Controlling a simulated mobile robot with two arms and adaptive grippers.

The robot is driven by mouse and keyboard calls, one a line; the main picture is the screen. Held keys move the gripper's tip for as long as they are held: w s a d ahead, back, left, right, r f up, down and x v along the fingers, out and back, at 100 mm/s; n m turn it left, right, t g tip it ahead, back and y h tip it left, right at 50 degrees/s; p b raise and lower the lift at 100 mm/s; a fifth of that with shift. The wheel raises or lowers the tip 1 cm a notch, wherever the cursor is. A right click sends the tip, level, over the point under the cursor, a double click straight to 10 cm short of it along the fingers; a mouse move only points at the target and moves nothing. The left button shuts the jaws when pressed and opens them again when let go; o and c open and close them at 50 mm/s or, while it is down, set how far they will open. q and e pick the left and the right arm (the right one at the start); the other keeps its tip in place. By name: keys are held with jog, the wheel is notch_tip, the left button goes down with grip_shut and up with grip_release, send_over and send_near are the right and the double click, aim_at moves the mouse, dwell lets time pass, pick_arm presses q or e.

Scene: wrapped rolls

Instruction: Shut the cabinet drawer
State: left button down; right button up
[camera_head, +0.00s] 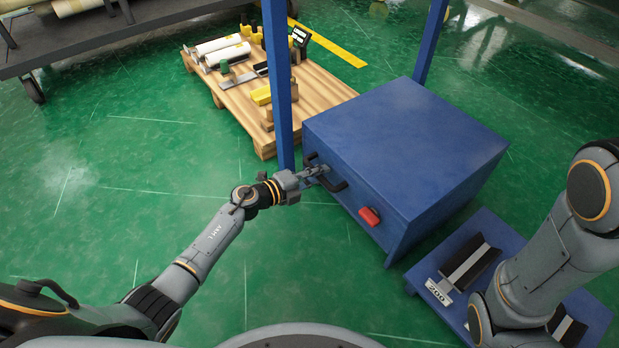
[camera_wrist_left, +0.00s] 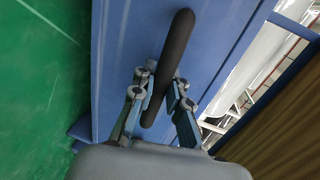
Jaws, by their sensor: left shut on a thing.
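The blue cabinet (camera_head: 405,135) stands right of the middle in the head view. Its drawer front faces the lower left and has a black bar handle (camera_head: 337,185). My left gripper (camera_head: 318,172) is at this handle, shut on it. In the left wrist view the dark handle (camera_wrist_left: 178,45) runs between the fingers of the left gripper (camera_wrist_left: 161,90), against the blue front. I cannot tell how far the drawer stands out. My right arm shows at the right of the head view, but its gripper is out of view.
A red part (camera_head: 369,216) sits on the cabinet front. A wooden pallet (camera_head: 325,92) with wrapped rolls (camera_head: 222,50) lies behind. A blue platform (camera_head: 480,228) is at right. The green floor in front is clear.

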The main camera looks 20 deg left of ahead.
pick_arm(q)
jog(key=shift+w, duration=0.1)
jog(key=c, duration=1.3)
grip_release()
jog(key=shift+w+d, duration=0.1)
jog(key=shift+d, duration=0.05)
jog(key=v, duration=1.2)
jog(key=shift+f, duration=0.1)
